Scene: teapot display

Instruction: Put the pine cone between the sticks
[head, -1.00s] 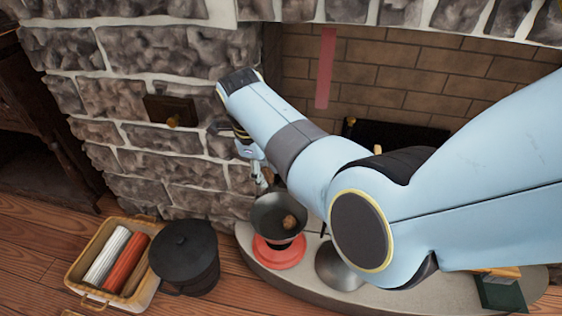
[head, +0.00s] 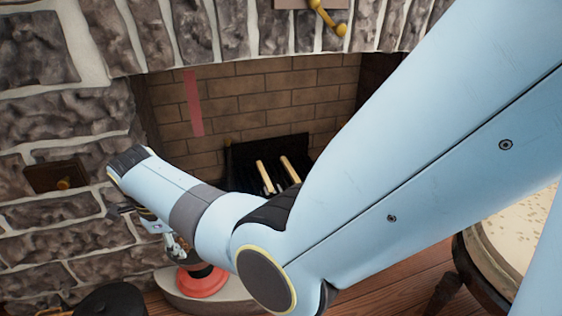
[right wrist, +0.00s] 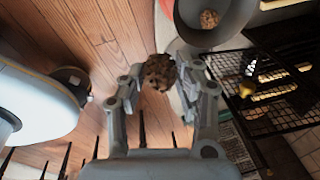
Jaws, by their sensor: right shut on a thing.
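My right gripper (right wrist: 160,78) is shut on a brown pine cone (right wrist: 159,71), held between its fingertips in the right wrist view. In the head view the right gripper (head: 178,246) is small and partly hidden by my arm, above the red stand (head: 203,283); the cone cannot be made out there. Two pale sticks (head: 265,177) (head: 290,169) lie apart on the black grate (head: 240,160) inside the fireplace, beyond my right arm. A second pine cone (right wrist: 209,19) sits in a dark pan (right wrist: 225,35). My left gripper is not in view.
A black pot (head: 112,300) stands at the bottom left. A round cream-topped stool (head: 512,235) is at the right. The stone wall (head: 45,110) frames the fireplace opening. A red strip (head: 193,103) hangs before the brick back (head: 270,95).

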